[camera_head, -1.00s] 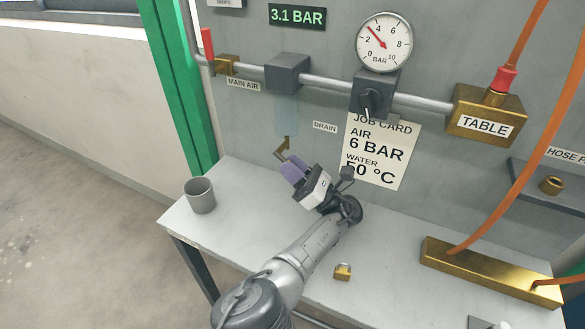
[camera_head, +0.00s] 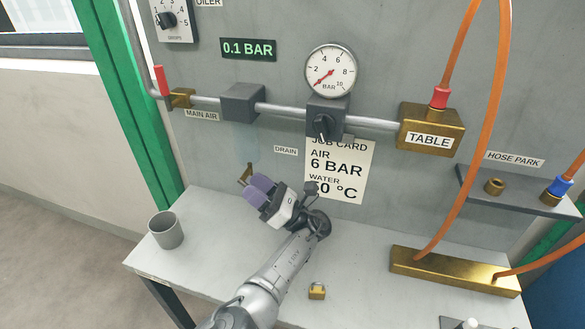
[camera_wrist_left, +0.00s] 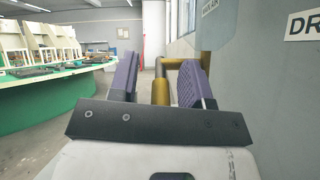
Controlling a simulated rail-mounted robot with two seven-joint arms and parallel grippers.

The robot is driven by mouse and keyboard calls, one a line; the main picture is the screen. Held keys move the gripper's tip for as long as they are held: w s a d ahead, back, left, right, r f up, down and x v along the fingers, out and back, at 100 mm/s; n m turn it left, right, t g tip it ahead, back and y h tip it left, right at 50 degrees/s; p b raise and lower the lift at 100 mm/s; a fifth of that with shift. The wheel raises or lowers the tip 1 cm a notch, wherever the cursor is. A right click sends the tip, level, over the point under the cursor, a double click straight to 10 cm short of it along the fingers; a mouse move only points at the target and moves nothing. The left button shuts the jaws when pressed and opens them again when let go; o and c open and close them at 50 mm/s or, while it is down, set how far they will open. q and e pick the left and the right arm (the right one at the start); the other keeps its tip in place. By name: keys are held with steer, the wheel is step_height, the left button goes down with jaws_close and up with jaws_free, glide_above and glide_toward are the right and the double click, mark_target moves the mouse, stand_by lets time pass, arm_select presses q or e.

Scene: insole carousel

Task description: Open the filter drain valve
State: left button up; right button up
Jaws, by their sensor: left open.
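The brass drain valve (camera_head: 245,174) sits low on the grey panel, left of the DRAIN label (camera_head: 286,151), under the grey filter block (camera_head: 242,103) and its faint bowl. My left gripper (camera_head: 258,188) is open beside the valve, its purple fingers partly covering it. In the left wrist view the brass valve (camera_wrist_left: 161,88) shows between the fingers, close to the right one, with its bar running behind that finger. I cannot tell whether they touch. The display (camera_head: 248,49) reads 0.1 BAR and the gauge needle (camera_head: 328,76) points near 0. My right gripper is not in view.
A grey cup (camera_head: 166,230) stands at the bench's left end. A small brass padlock (camera_head: 317,291) lies near the front. A brass manifold (camera_head: 453,272) with orange hoses is at right. The MAIN AIR valve (camera_head: 181,97) has a red lever.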

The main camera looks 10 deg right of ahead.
arm_select(q)
steer(key=r+p, duration=0.2)
steer(key=r, duration=0.1)
steer(key=shift+s+d+r, duration=0.15)
steer(key=shift+d, duration=0.25)
steer(key=s+d+r+b, duration=0.5)
steer(key=d+b, duration=0.4)
steer(key=b, duration=0.3)
steer(key=shift+s+d+r, duration=0.15)
steer(key=shift+r, duration=0.3)
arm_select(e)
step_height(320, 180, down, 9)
